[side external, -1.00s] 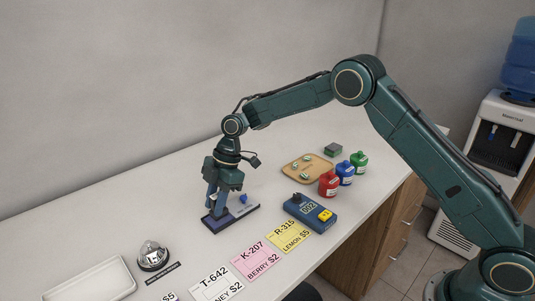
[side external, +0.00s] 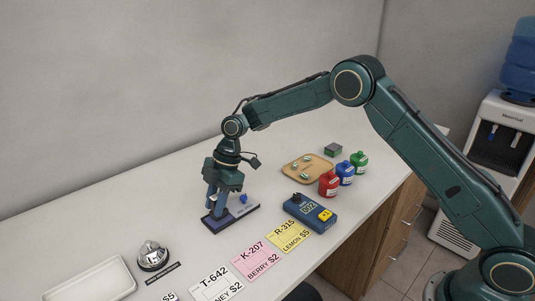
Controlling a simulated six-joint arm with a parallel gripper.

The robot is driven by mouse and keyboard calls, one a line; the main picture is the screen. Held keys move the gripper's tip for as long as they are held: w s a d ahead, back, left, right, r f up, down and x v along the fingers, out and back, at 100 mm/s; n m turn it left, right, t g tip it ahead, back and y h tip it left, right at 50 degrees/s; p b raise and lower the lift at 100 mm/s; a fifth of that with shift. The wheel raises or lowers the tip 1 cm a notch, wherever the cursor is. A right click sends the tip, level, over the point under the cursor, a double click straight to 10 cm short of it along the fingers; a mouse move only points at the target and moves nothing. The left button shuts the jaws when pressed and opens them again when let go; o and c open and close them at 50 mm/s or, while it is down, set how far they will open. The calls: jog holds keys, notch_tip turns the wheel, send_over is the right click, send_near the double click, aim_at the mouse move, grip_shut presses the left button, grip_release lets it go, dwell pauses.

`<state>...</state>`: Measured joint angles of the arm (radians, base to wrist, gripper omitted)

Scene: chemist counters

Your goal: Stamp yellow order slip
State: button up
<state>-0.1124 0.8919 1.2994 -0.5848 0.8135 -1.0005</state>
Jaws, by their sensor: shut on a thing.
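The yellow order slip (side external: 288,236), printed R-315 and LEMON $5, lies flat on the white counter near its front edge.
A pink slip (side external: 256,258) and a white slip (side external: 212,285) lie left of the yellow one. A blue device with a display (side external: 310,211) stands close behind it. Red (side external: 327,184), blue and green bottles, a wooden tray (side external: 290,171) and a bell (side external: 152,256) are also on the counter.

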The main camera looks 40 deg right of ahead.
jog(key=shift+f, duration=0.4)
dwell(0.9)
jog(key=shift+r, duration=0.15)
jog(key=shift+r, duration=3.4)
jog(key=shift+s+d, duration=0.1)
jog(key=shift+s+d, duration=0.3)
jog(key=shift+d, duration=0.05)
jog(key=s+d, duration=0.4)
jog(key=s, duration=0.3)
jog(key=s+d, duration=0.5)
jog(key=s, duration=0.3)
jog(key=shift+f, duration=0.45)
jog(key=shift+s+a+f, duration=0.1)
jog(key=shift+f, duration=0.05)
jog(key=shift+f, duration=2.85)
